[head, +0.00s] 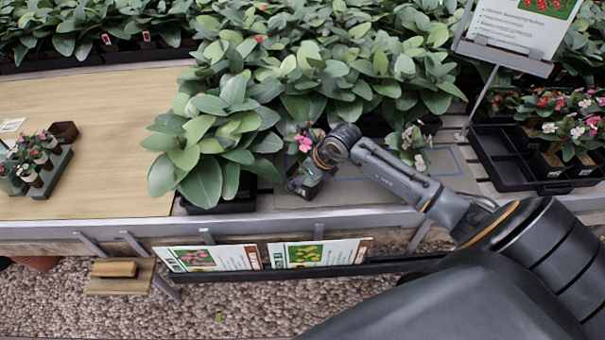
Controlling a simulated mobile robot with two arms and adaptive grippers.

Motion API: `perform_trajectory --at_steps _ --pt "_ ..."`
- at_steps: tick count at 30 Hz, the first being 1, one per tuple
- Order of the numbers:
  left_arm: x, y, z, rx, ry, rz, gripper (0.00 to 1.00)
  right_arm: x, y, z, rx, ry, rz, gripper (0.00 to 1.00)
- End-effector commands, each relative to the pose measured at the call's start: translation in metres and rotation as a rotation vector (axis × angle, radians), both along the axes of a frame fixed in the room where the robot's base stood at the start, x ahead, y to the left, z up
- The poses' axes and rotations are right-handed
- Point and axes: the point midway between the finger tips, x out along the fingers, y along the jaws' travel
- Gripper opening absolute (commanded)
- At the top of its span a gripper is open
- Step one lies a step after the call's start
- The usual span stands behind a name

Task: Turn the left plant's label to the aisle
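Two small flowering plants stand on the bench's front strip. The left plant (305,143) has pink flowers, and its pot is mostly hidden by my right gripper and wrist. No label on it can be made out. The other plant (408,143) has pale flowers and stands to the right, partly behind my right forearm. My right gripper (301,184) is low at the left plant's pot, close to the bench's front edge. Its fingers are too small and dark to tell whether they grip the pot. My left gripper is out of view.
Large leafy plants (215,145) crowd close on the left and behind. A black tray (505,160) of flowers and a sign (520,30) stand at right. Sign cards (315,253) hang along the bench front. The wooden board (90,110) at left has free room.

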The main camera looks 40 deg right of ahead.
Motion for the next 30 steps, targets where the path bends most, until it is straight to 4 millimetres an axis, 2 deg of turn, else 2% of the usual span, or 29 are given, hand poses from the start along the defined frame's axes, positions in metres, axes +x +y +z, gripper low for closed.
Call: perform_trajectory --at_steps 1,18,30 --pt "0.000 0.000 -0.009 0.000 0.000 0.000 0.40 0.001 0.000 -0.003 0.000 -0.005 0.052 0.34" --pt "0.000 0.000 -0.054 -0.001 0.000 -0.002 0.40 -0.003 0.006 -0.002 -0.004 -0.004 0.492 0.34" --pt "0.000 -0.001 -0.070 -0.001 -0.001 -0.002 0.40 -0.006 0.009 0.000 -0.002 -0.002 0.654 0.34"
